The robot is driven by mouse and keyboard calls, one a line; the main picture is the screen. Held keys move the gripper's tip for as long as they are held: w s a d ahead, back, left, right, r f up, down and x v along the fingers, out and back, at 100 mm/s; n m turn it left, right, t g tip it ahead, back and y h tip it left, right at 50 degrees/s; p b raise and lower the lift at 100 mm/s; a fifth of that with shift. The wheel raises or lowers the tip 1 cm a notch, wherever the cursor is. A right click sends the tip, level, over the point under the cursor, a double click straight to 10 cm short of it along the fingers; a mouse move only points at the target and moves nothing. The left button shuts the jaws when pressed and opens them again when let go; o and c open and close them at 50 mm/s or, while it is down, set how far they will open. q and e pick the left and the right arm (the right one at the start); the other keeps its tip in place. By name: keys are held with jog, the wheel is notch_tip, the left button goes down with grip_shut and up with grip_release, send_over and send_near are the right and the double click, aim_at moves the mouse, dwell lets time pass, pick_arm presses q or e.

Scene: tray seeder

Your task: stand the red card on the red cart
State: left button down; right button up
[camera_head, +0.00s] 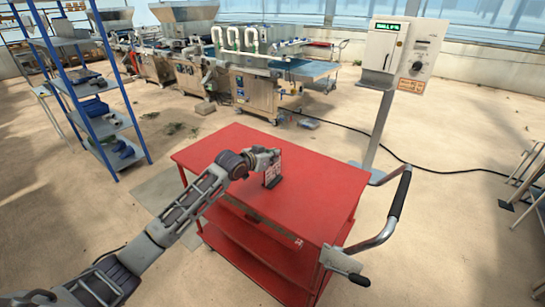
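The red cart (310,205) stands in the middle of the head view, with a flat red top and lower red shelves. The red card (273,172) is a small, dark-edged upright panel over the middle of the cart top. Its lower edge is at or very near the surface; I cannot tell whether it bears on it. My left gripper (266,160) comes in from the lower left and its fingers meet the card's upper part. It looks shut on the card, and the fingers hide part of it. My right gripper is not in view.
The cart's black push handle (399,195) juts out at the right. A control box on a post (396,48) stands behind it. A blue shelf rack (100,110) is at the left, and the seeder machines (255,85) are at the back. The cart top around the card is clear.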

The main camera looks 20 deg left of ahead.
pick_arm(q)
jog(key=shift+f, duration=0.1)
jog(key=c, duration=1.6)
grip_release()
jog(key=shift+c, duration=0.2)
jog(key=shift+s, duration=0.1)
jog(key=v, duration=1.2)
jog(key=shift+r, duration=0.2)
